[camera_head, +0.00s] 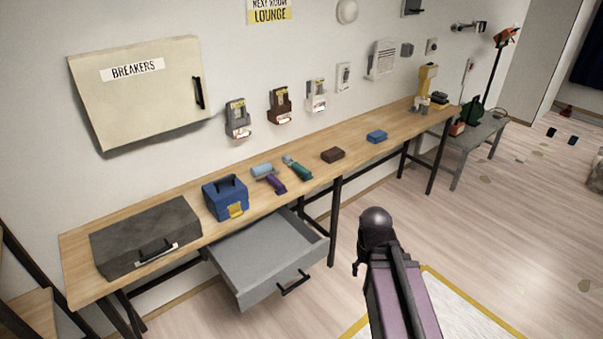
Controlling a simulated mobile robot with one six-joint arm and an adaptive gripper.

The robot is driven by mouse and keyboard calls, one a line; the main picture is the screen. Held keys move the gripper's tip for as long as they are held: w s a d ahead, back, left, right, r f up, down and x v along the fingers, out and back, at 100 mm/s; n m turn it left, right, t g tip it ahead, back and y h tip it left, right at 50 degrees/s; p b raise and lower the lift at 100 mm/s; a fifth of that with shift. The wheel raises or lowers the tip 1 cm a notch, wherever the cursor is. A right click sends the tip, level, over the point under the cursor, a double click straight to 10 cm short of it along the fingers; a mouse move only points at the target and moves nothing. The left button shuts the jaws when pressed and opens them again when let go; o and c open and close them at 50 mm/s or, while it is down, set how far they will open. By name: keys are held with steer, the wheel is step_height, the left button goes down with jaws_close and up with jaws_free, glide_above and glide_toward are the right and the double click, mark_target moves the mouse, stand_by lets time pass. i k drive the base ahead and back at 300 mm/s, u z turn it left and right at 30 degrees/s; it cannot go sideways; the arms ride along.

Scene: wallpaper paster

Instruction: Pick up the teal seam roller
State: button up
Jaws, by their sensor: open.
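The teal seam roller (299,170) lies on the long wooden workbench (225,175), near its middle. It has a teal handle towards the front and a smaller greyish head towards the wall. A second roller (275,183) with a purple handle and a light blue head lies close to its left. My gripper (358,262) is at the dark end of my arm, over the floor in front of the bench. It is apart from the teal roller and only partly visible; its fingers are small and dark here.
A grey drawer (268,258) stands pulled out below the bench. A blue toolbox (225,198) and a dark case (145,238) stand left of the rollers. A brown block (332,155) and a blue block (377,136) lie to the right.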

mark_target(307, 175)
steer(key=k, duration=1.3)
steer(key=u, duration=0.4)
steer(key=i, duration=1.05)
steer(key=u, duration=0.35)
steer(key=i, duration=1.6)
steer(key=z, duration=0.55)
